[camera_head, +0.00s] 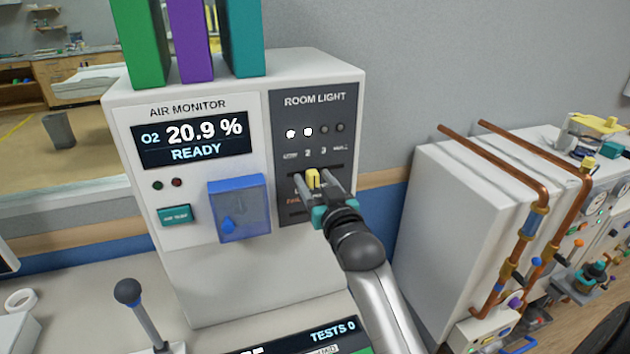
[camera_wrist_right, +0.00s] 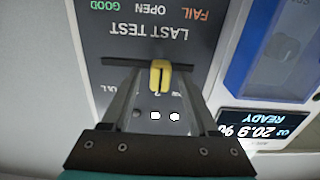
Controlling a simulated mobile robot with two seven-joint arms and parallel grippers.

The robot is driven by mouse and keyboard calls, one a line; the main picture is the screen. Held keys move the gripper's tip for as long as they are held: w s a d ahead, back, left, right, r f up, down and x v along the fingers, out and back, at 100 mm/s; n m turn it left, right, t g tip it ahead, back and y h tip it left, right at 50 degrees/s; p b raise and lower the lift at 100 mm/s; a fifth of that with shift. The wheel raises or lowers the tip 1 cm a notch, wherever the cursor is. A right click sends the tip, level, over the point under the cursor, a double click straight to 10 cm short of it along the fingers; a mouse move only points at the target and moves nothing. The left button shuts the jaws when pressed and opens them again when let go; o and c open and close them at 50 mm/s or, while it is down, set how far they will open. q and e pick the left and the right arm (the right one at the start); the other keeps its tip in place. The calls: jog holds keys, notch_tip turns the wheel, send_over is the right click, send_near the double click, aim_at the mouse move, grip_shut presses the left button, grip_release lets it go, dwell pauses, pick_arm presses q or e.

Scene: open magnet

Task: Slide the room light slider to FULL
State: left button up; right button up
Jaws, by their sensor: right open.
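The yellow room light slider knob (camera_head: 313,179) sits in a dark horizontal slot on the ROOM LIGHT panel (camera_head: 283,106). It also shows in the right wrist view (camera_wrist_right: 160,77), near the middle of the slot. Above the slot are position labels with 2 and 3 in the middle, and a row of lamps, the left two lit white. My right gripper (camera_head: 314,181) is open, with one finger on each side of the knob. Whether either finger touches it cannot be told. My left gripper is not in view.
The panel is on a white air monitor cabinet with a screen (camera_head: 195,140) reading 20.9 % READY. A blue transparent cover (camera_head: 240,205) stands out left of my right gripper. Colored binders (camera_head: 190,40) stand on top. A lever (camera_head: 135,300) is at lower left; copper pipes (camera_head: 500,140) are at right.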

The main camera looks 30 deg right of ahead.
grip_shut()
dwell(0.5)
dwell(0.9)
